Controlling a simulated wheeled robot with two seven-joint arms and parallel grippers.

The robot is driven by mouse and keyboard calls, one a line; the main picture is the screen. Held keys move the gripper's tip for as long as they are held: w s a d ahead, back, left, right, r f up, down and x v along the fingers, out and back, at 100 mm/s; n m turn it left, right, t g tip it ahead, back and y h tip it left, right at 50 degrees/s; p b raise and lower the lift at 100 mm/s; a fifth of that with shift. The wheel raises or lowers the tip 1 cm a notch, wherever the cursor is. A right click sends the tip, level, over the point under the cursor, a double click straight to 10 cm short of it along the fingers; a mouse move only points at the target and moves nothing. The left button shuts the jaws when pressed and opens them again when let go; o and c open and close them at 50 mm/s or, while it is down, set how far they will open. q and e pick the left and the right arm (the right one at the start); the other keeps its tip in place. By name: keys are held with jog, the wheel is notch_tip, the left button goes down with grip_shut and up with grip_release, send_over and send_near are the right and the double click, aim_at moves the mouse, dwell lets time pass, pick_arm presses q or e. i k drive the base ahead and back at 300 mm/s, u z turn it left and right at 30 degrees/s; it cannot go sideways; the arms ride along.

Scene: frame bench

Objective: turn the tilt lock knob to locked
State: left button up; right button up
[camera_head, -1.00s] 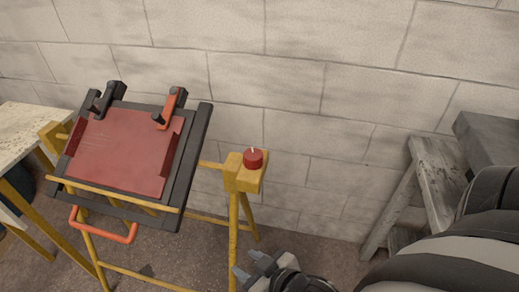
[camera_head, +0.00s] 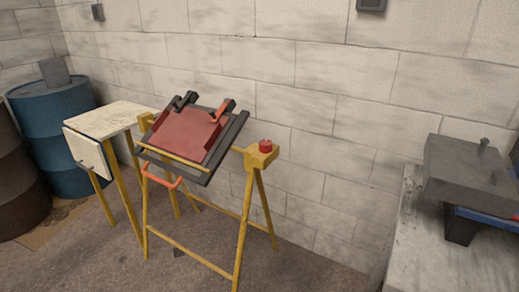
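The bench's dark tilting frame (camera_head: 226,143) holds a red panel (camera_head: 184,137) and leans at a slant. Two clamps, one black (camera_head: 184,101) and one orange (camera_head: 222,109), sit on its upper edge. An orange handle (camera_head: 161,181) hangs below its lower edge. Neither of my grippers shows in the view.
A pale-topped table (camera_head: 112,117) stands left of the bench, with a blue barrel (camera_head: 60,140) and a brown barrel (camera_head: 18,190) beyond. A grey worktop (camera_head: 410,240) with a grey block (camera_head: 470,168) stands at right. Open floor lies before the bench.

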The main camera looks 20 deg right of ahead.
aim_at(265, 145)
jog(key=u, duration=0.4)
jog(key=i, duration=1.75)
jog(key=z, duration=1.1)
